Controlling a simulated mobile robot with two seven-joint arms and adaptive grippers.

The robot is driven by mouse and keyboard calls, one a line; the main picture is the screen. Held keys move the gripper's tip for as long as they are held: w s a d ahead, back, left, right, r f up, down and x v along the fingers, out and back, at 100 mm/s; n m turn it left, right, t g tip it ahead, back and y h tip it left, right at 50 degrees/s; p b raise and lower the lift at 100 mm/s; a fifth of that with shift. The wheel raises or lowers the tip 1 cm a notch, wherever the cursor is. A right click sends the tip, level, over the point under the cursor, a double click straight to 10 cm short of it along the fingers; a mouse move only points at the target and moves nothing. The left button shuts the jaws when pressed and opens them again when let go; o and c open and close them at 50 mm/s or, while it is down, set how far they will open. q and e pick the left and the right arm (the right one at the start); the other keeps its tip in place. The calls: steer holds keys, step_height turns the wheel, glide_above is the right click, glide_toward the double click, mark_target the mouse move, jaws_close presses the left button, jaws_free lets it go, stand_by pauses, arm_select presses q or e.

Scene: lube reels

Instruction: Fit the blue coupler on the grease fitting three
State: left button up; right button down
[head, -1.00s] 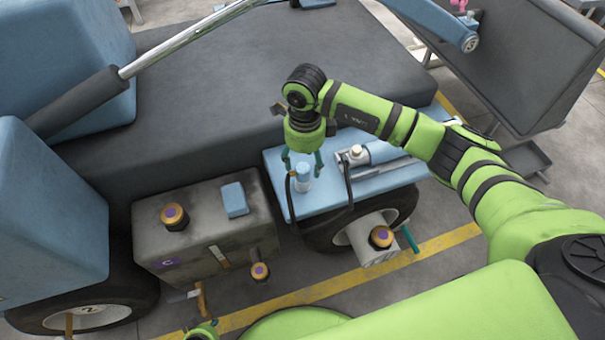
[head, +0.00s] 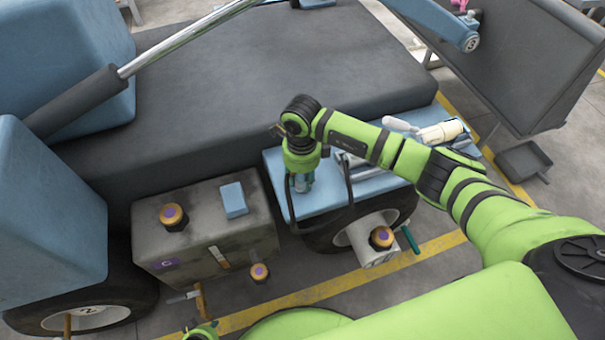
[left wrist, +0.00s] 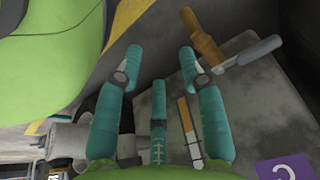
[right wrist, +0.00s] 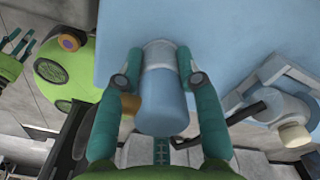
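The blue coupler (right wrist: 162,100), a short blue cylinder with a pale band, stands upright on the light blue shelf (head: 318,205). My right gripper (head: 301,184) is down over it. A dark hose beside the coupler loops over the shelf edge. My left gripper (left wrist: 160,55) is open and empty near the grey box (left wrist: 255,110). Round marked ends show on the blue boom (head: 470,44) and the left wheel (head: 88,312); I cannot read their numbers surely.
A pale-nozzled tool (head: 440,132) lies at the shelf's right end. A blue block (head: 234,200) and an orange-black cap (head: 173,217) sit on the grey box. Another orange-black cap (head: 381,238) is by the right wheel. The grey deck (head: 260,80) behind is largely clear.

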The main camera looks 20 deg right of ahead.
steer(key=shift+r, duration=0.1)
step_height(320, 180, up, 4)
steer(key=shift+w+r+p, duration=0.1)
steer(key=shift+r+p, duration=0.05)
steer(key=shift+p, duration=0.15)
steer(key=s+d+r, duration=0.7)
steer(key=s+d, duration=0.1)
arm_select(q)
steer(key=s+a+r+g+p, duration=0.1)
steer(key=s+r+p, duration=0.4)
steer(key=s+p, duration=0.3)
steer(key=s+a+r+g+p, duration=0.1)
steer(key=s+r+p, duration=0.4)
steer(key=s+p, duration=0.4)
steer(key=shift+a+g+p, duration=0.15)
steer(key=shift+g+p, duration=0.15)
steer(key=shift+p, duration=0.25)
arm_select(e)
steer(key=s+a+r+n, duration=0.1)
steer(key=a+r+n, duration=0.1)
steer(key=r+n, duration=1)
steer(key=s+a+r+n, duration=0.1)
steer(key=a+r+n, duration=0.1)
steer(key=r+n, duration=1)
step_height(320, 180, up, 2)
steer(key=shift+r+n, duration=0.15)
steer(key=shift+n, duration=0.25)
arm_select(q)
steer(key=shift+s, duration=0.1)
